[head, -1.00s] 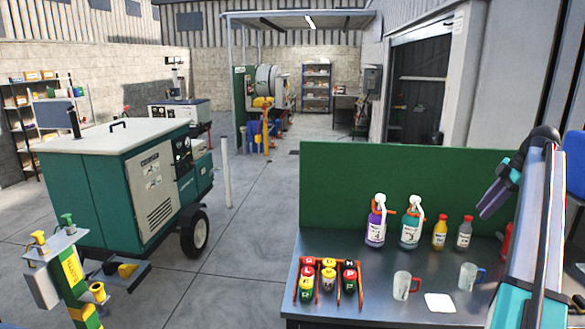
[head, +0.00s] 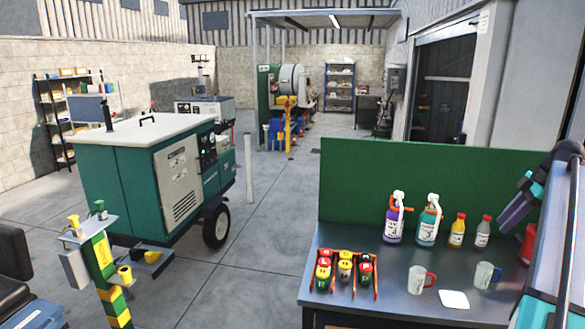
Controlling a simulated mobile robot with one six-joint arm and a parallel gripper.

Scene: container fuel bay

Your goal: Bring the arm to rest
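My gripper (head: 514,212) shows at the right of the head view, its dark fingers pointing down and left above the right side of the workbench (head: 395,305). The fingers look close together, but their tips overlap from this angle, so I cannot tell whether they are open. I see nothing hanging from them. My arm runs down the right edge of the picture and hides the bench's right end.
On the bench stand a purple spray bottle (head: 393,222), a teal spray bottle (head: 427,226), two small bottles, two mugs (head: 417,280), a white card (head: 454,299) and a rack of canisters (head: 345,272). A green generator (head: 140,185) stands left.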

